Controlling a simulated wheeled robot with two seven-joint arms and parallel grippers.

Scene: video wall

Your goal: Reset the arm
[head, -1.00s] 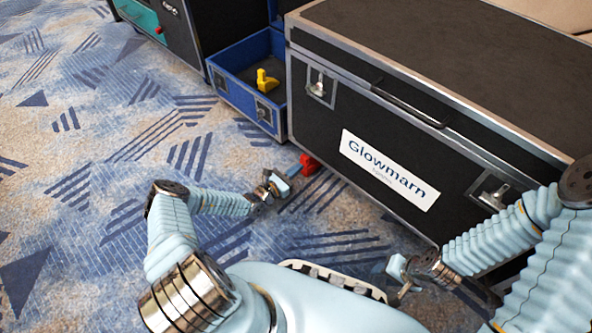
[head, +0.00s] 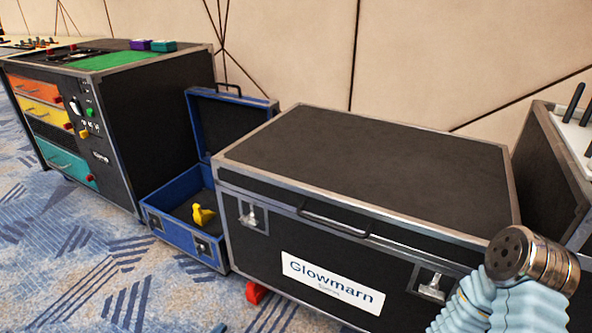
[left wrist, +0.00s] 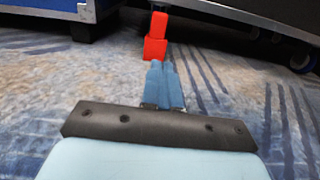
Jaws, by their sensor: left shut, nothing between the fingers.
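My left gripper (left wrist: 160,68) shows in the left wrist view with its two blue fingers together and nothing between them. It is low over the patterned carpet, pointing toward a red piece (left wrist: 155,46) by the lower edge of a dark case. In the head view only a small tip of my left gripper (head: 218,328) shows at the bottom edge. My right arm (head: 520,270) shows at the lower right in front of the case, and its gripper is out of view.
A large black case (head: 365,160) labelled Glowmarn stands ahead. Left of it is an open blue case (head: 160,222) holding a yellow object (head: 203,215). A drawer cabinet (head: 165,120) stands farther left. Carpet (head: 60,270) at the lower left is clear.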

